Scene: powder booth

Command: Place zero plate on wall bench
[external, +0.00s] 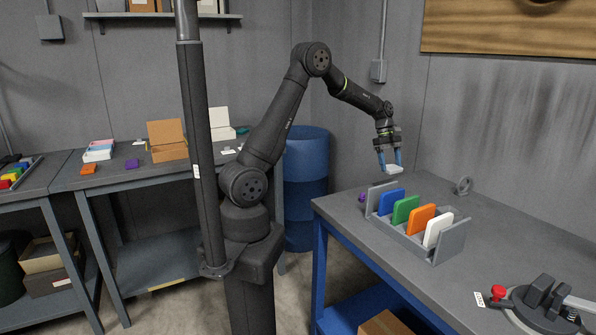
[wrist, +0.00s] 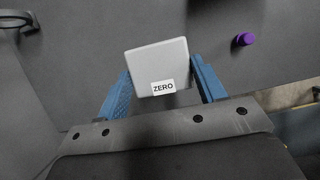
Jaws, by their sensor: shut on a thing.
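The zero plate (wrist: 157,62) is a pale grey square block with a white label reading ZERO. My gripper (external: 390,160) is shut on it, with one blue finger on each side in the wrist view. In the external view the plate (external: 393,169) hangs below the fingers. It is above the far end of the right-hand grey bench (external: 487,229), which has blue legs and stands along the wall. Another grey bench (external: 121,178) stands against the back wall at left. I cannot tell from the pictures which one is called the wall bench.
A grey rack (external: 449,245) with blue, green, orange and white plates stands on the right bench, close to my gripper. A purple knob-like piece (wrist: 243,39) and a grey ring (external: 463,185) are nearby. A clamp fixture (external: 545,302) is at front right; a blue drum (external: 306,185) stands behind.

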